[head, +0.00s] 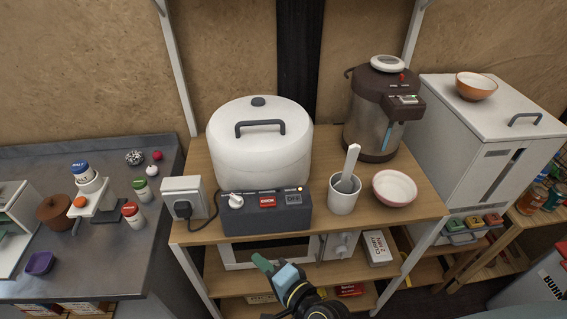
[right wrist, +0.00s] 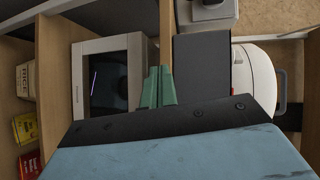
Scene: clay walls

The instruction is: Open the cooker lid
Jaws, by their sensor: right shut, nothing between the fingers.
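The white cooker (head: 262,160) stands on the wooden shelf top, its rounded lid (head: 225,118) closed. A dark grey handle (head: 260,127) arches across the lid's front, and a small dark knob sits on top. A dark control box (head: 262,216) with a white dial and a red switch is in front of the cooker. My right gripper (head: 262,262) is below and in front of the box, apart from the cooker. In the right wrist view its green fingers (right wrist: 157,88) are together and empty; the cooker (right wrist: 255,75) shows at the right. My left gripper is out of view.
A white cup (head: 342,198) with a utensil and a bowl (head: 394,188) stand right of the box, an urn (head: 374,115) behind them. A socket box (head: 185,197) with a plug is left. A microwave (head: 270,250) is on the shelf below.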

